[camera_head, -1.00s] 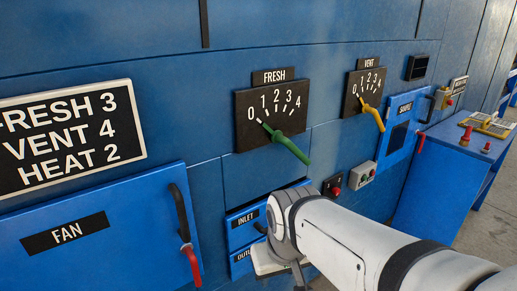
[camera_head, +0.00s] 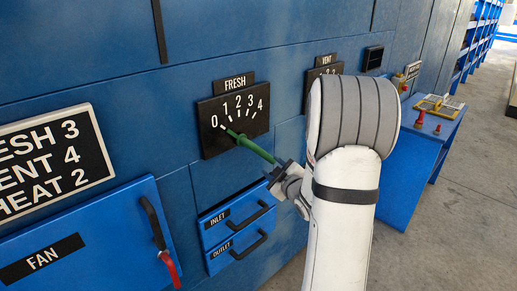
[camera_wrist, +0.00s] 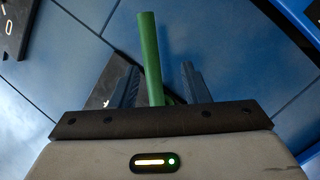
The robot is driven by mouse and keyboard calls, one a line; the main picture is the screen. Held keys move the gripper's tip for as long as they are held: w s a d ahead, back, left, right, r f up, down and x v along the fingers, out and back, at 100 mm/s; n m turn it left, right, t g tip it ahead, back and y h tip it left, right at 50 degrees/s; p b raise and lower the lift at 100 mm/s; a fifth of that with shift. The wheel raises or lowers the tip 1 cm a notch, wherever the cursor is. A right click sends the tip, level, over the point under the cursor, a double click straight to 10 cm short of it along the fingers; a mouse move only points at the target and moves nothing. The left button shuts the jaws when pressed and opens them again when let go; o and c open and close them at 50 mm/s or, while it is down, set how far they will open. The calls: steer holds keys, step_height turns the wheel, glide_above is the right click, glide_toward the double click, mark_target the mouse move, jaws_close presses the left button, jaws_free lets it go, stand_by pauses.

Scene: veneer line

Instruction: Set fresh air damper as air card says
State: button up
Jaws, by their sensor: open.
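The air card (camera_head: 52,160) on the wall at left reads FRESH 3, VENT 4, HEAT 2; its left edge is cut off. The FRESH damper dial (camera_head: 208,139) is a black plate marked 0 to 4. Its green lever (camera_head: 254,148) slants down to the right, and its upper end points close to 0. My gripper (camera_head: 282,172) is at the lever's lower end. In the wrist view the green lever (camera_wrist: 150,55) stands between the two dark fingers of my open gripper (camera_wrist: 158,82), with a visible gap on each side. Contact is not clear.
The VENT dial (camera_head: 311,88) is partly hidden behind my arm. Below the FRESH dial are the INLET (camera_head: 218,233) and OUTLET (camera_head: 218,264) drawers with black handles. The FAN door (camera_head: 100,225) has a red-tipped handle. A blue bench (camera_head: 410,165) stands at right beside open floor.

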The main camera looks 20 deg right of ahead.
mark_target(267, 156)
steer(key=shift+n+t+y, duration=0.5)
steer(key=shift+t, duration=0.3)
steer(key=w+p, duration=0.1)
steer(key=w, duration=0.1)
steer(key=w+p, duration=0.1)
steer(key=w, duration=0.2)
steer(key=w+p, duration=0.1)
steer(key=w, duration=0.1)
steer(key=shift+w+d+r, duration=0.1)
steer(key=shift+w+r, duration=0.15)
steer(key=shift+c, duration=0.3)
jaws_close()
steer(key=shift+d, duration=0.15)
